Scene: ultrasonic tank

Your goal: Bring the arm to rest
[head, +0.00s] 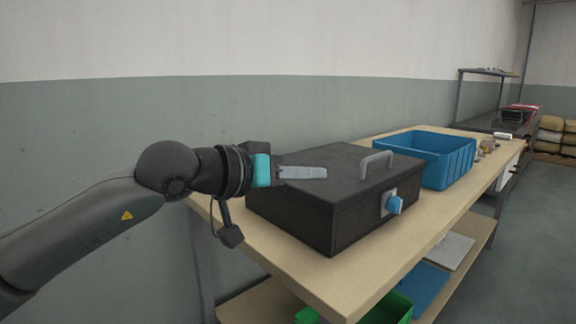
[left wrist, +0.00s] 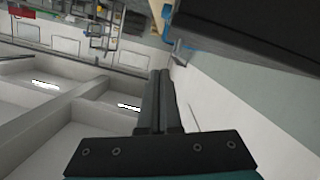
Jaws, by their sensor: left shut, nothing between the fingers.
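My left arm comes in from the left in the head view. Its gripper (head: 318,173) is shut and empty, in front of the black tank (head: 300,215) as seen from the head; I cannot tell whether it touches it. The tank is a dark box on the wooden table, its lid down, with a grey handle (head: 377,163) on top and a blue knob (head: 395,205) on its front. In the left wrist view the gripper's fingers (left wrist: 160,85) lie together with nothing between them. My right gripper is not in view.
A blue crate (head: 447,160) stands behind the tank on the table (head: 290,265). A grey shelf unit (head: 485,122) stands farther back. Open floor (head: 525,240) lies to the right.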

